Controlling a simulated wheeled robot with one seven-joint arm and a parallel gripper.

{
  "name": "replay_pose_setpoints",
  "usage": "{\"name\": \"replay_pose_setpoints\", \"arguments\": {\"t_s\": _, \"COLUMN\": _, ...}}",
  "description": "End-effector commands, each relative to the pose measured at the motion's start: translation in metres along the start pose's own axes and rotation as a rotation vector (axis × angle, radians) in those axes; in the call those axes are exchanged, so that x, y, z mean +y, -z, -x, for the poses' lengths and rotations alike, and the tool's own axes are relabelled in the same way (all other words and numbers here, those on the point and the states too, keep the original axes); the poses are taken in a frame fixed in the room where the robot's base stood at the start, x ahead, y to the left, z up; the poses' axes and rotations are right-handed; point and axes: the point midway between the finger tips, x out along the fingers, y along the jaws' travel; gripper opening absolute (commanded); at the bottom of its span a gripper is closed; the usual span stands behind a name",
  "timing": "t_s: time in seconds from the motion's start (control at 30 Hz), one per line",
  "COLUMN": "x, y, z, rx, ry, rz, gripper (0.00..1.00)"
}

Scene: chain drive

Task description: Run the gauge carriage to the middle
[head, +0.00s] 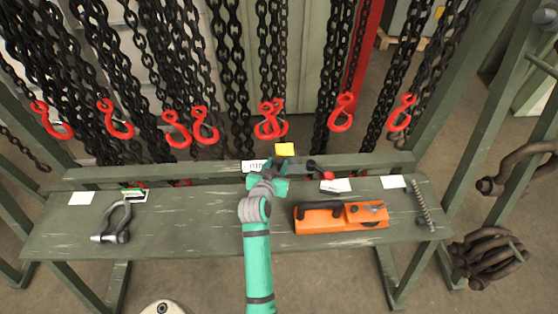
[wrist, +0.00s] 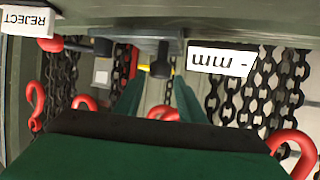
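A grey gauge block (wrist: 138,34) with two dark knobs is in the wrist view; I cannot tell which part is the carriage. One knob (wrist: 160,66) is in line with the gap between my finger ends. The other knob (wrist: 103,47) is off to the left, near a red end piece (wrist: 50,44). In the head view the red piece (head: 326,175) is right of my gripper (head: 272,168), at the bench's back edge. An "mm" label (wrist: 222,60) is beside the block. My green fingers (wrist: 160,92) stand apart with nothing between them that I can see; contact with the knob is unclear.
On the green bench (head: 190,215) are a shackle (head: 116,222), an orange tool (head: 340,217), a threaded rod (head: 424,207) and white cards. One card reads REJECT (wrist: 25,18). Chains with red hooks (head: 270,120) hang behind. The bench between shackle and orange tool is clear apart from my arm.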

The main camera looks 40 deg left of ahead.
Motion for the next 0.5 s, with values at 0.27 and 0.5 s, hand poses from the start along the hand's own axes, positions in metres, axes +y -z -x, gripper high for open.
{"name": "replay_pose_setpoints", "arguments": {"t_s": 0.27, "x": 0.0, "y": 0.0, "z": -0.031, "rx": 0.0, "ry": 0.0, "rz": -0.001, "gripper": 0.36}}
{"name": "replay_pose_setpoints", "arguments": {"t_s": 0.5, "x": 0.0, "y": 0.0, "z": -0.035, "rx": 0.0, "ry": 0.0, "rz": -0.001, "gripper": 0.36}}
